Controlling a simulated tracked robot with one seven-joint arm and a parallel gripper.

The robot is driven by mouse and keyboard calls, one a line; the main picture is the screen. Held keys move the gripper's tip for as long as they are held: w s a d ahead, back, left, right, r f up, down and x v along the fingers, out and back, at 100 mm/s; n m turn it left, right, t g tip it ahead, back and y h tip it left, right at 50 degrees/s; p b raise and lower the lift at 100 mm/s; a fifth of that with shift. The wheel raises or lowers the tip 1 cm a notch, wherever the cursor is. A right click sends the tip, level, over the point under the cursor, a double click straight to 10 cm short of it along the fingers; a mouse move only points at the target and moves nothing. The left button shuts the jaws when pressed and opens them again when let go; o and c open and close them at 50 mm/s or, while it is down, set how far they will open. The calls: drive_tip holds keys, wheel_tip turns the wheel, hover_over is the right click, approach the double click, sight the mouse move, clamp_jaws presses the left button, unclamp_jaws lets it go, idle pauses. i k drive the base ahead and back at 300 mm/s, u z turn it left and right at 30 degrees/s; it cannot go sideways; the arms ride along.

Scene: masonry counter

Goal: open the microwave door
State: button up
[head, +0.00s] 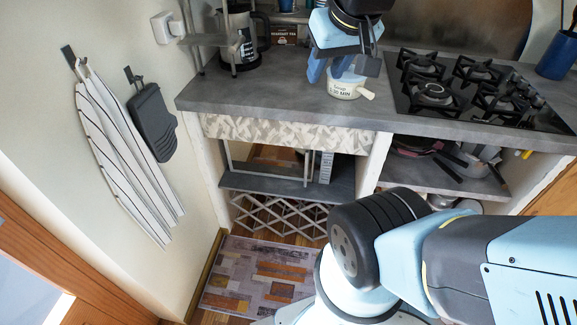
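What looks like the microwave (325,168) sits in the bay under the counter, on a dark grey shelf. A narrow button panel shows at its right, and a pale frame around a brownish, glassy area at its left. The patterned valance hides its top, and I cannot tell how its door stands. My gripper (345,70) is above the countertop, well above and right of the microwave.
The grey countertop (280,98) carries a black hob (470,95) at right and a kettle (243,45) at back left. A patterned valance (290,134) hangs below its edge. A towel (120,150) hangs on the left wall. A rug (257,275) covers the floor in front.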

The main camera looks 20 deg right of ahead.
sight(296, 163)
drive_tip(key=k, duration=1.55)
drive_tip(key=z, duration=0.9)
drive_tip(key=i, duration=1)
drive_tip(key=u, duration=0.05)
